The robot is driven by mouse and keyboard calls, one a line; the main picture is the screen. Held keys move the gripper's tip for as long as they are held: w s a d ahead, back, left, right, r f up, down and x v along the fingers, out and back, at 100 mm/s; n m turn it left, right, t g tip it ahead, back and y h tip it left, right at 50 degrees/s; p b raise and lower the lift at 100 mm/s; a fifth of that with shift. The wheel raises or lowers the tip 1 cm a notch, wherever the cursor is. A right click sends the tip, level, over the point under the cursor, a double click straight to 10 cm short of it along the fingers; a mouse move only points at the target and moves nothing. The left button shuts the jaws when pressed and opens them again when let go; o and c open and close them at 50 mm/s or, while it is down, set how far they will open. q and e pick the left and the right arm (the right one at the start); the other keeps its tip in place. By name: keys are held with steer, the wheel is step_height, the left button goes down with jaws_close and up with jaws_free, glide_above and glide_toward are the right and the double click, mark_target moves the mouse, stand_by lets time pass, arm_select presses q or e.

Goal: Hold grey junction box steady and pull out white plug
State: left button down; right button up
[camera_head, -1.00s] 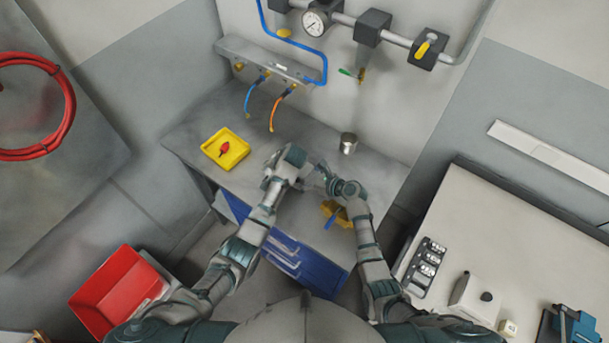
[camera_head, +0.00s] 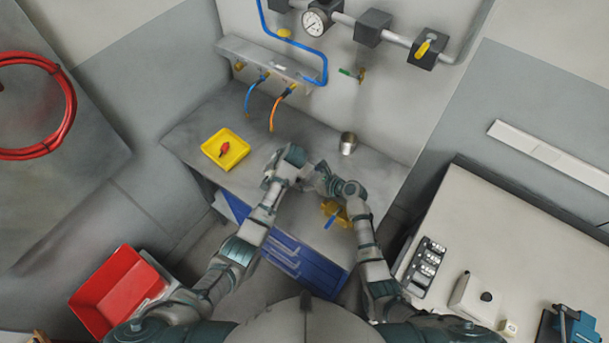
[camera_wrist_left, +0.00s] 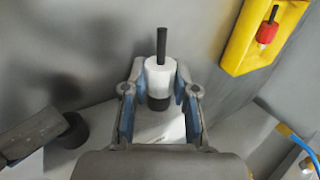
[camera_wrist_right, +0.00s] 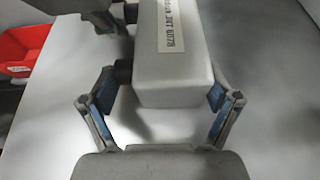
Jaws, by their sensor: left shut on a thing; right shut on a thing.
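My left gripper (camera_wrist_left: 160,100) is shut on the white plug (camera_wrist_left: 159,76), a short cylinder with a black cable stub on top and a black part below. My right gripper (camera_wrist_right: 160,95) is shut on the grey junction box (camera_wrist_right: 172,72), which looks pale and carries a printed label. Black round stubs (camera_wrist_right: 122,71) show on the box's left side. In the head view my left gripper (camera_head: 303,177) and right gripper (camera_head: 328,183) are close together over the bench. They hide the box and plug there. I cannot tell whether the plug is still seated in the box.
The grey bench (camera_head: 200,125) holds a yellow tray (camera_head: 238,157) with a red item and a metal cup (camera_head: 348,143). A yellow-and-blue object (camera_head: 334,213) lies by my right forearm. Hoses (camera_head: 272,118) hang at the back. A red bin (camera_head: 115,290) stands lower left.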

arm_select(q)
steer(key=shift+s+a, duration=0.15)
steer(key=shift+s, duration=0.1)
stand_by(0.5)
steer(key=shift+s+a, duration=0.55)
steer(key=shift+s, duration=0.25)
steer(key=shift+s+a, duration=0.55)
steer(key=shift+s, duration=0.2)
